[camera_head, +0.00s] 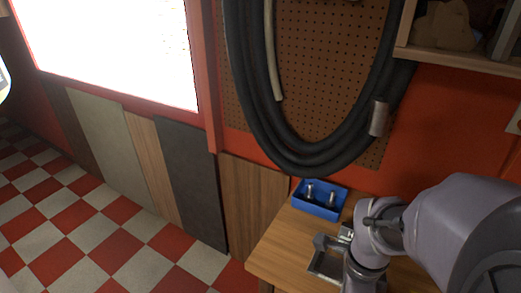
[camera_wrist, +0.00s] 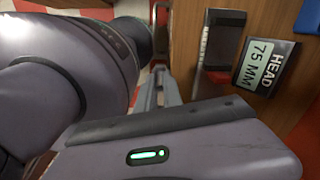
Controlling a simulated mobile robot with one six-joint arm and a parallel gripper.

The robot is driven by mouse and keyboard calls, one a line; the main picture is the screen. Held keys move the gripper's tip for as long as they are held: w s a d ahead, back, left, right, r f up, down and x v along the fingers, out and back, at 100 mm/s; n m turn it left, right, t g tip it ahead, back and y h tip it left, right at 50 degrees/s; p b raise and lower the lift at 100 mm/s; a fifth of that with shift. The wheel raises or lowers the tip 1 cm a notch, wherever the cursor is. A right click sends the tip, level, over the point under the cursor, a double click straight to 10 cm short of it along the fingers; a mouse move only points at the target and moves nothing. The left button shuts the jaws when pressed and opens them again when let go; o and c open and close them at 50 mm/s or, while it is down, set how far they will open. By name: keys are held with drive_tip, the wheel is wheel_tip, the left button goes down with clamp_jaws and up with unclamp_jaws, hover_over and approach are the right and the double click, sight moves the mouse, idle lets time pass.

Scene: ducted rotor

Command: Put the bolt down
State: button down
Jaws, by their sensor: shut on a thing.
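My gripper (camera_head: 332,243) is low over the right part of the wooden bench, just in front of the blue tray. It is shut on the bolt, but the bolt itself is hard to make out in either view. In the wrist view, my grey gripper body with a green light fills the lower part and hides much of what lies below it. The blue tray (camera_head: 318,212) stands at the back of the bench with a pair of upright metal bolts in it.
The wooden bench (camera_head: 280,255) has a bare strip left of my gripper. A label reading "HEAD 75 MM" (camera_wrist: 264,62) shows in the wrist view beside a dark block (camera_wrist: 222,40). A pegboard with a thick black hose (camera_head: 290,165) hangs behind. Panels lean on the wall at left.

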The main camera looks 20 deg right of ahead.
drive_tip(key=w+d+f+b, duration=0.1)
drive_tip(key=w+d, duration=0.1)
drive_tip(key=w, duration=0.2)
drive_tip(key=w+d+f+b, duration=0.1)
drive_tip(key=w+d+f, duration=0.1)
drive_tip(key=w, duration=0.2)
drive_tip(key=w+d+f+b, duration=0.1)
drive_tip(key=w+d, duration=0.1)
drive_tip(key=w, duration=0.1)
drive_tip(key=shift+w+d+f, duration=0.4)
drive_tip(key=shift+f+b, duration=0.2)
drive_tip(key=shift+b, duration=0.2)
drive_tip(key=c, duration=1.5)
unclamp_jaws()
